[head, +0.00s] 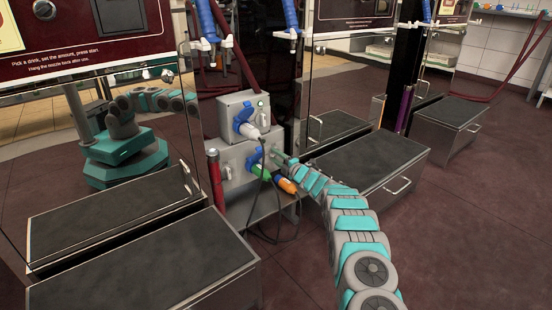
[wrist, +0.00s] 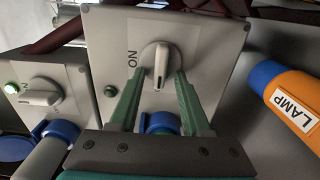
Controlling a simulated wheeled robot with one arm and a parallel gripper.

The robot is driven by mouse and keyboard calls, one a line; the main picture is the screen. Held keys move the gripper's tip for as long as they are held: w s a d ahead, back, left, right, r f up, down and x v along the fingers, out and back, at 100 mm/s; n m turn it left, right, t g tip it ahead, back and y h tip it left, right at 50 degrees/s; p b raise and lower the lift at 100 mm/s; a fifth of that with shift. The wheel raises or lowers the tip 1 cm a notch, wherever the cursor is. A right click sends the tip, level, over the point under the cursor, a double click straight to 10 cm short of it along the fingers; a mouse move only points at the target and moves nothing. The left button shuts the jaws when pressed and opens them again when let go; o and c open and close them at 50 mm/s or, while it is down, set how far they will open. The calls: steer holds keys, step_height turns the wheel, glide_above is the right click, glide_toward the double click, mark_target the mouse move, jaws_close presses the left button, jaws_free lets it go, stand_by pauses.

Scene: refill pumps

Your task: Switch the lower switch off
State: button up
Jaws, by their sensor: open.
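The lower switch (wrist: 156,66) is a pale knob on the lower grey box (wrist: 215,50), with ON printed to its left in the wrist view. Its handle stands upright in that view, turned away from the ON mark. In the head view my gripper (head: 285,160) is at the right of the lower box (head: 232,163), and the knob is hidden.
The upper box (head: 237,108) has its own switch (wrist: 40,92) and a lit green lamp (wrist: 12,88). An orange plug labelled LAMP (wrist: 293,98) is close at right. Cables hang below.

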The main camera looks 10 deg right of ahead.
steer(key=v, duration=0.8)
steer(key=shift+p, duration=0.45)
